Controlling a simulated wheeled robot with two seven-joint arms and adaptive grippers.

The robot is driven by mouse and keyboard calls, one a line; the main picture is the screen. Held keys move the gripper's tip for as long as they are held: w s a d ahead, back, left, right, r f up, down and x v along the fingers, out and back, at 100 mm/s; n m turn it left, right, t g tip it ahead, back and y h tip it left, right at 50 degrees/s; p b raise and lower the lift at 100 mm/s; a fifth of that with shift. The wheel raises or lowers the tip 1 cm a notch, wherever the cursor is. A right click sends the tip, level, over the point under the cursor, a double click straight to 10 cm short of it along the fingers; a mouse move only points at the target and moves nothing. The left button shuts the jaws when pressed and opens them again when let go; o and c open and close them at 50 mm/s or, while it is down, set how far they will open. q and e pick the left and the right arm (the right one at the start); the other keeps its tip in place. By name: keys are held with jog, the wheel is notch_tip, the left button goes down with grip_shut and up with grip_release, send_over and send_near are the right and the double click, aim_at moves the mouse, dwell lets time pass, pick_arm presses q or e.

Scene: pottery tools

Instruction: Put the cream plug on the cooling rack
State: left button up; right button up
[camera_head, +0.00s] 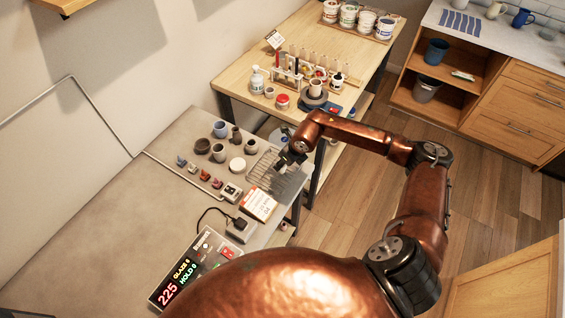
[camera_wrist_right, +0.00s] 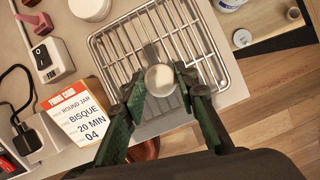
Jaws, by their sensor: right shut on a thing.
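The cream plug (camera_wrist_right: 160,79) is a small round pale piece between the fingertips of my right gripper (camera_wrist_right: 160,84). It is above the wire cooling rack (camera_wrist_right: 117,47), near the rack's middle as seen in the wrist view; I cannot tell whether it touches the wires. In the head view, the rack (camera_head: 262,172) stands at the right end of the grey table, with my right gripper (camera_head: 285,161) over its right side. The plug is hidden there by the gripper. My left gripper is not in view.
Cups (camera_head: 220,129) and a white round piece (camera_head: 237,164) stand left of the rack. A firing card (camera_head: 259,204), a white switch box (camera_head: 231,192) and a controller (camera_head: 190,268) lie nearer. The table's right edge is close to the rack.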

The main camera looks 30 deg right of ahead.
jog(key=o, duration=0.7)
jog(key=shift+f, duration=0.15)
jog(key=shift+c, duration=0.2)
jog(key=o, duration=0.5)
jog(key=shift+c, duration=0.2)
jog(key=shift+r, duration=0.2)
jog(key=b+v, duration=0.1)
jog(key=v, duration=1.1)
jog(key=shift+b, duration=0.3)
jog(key=shift+w, duration=0.1)
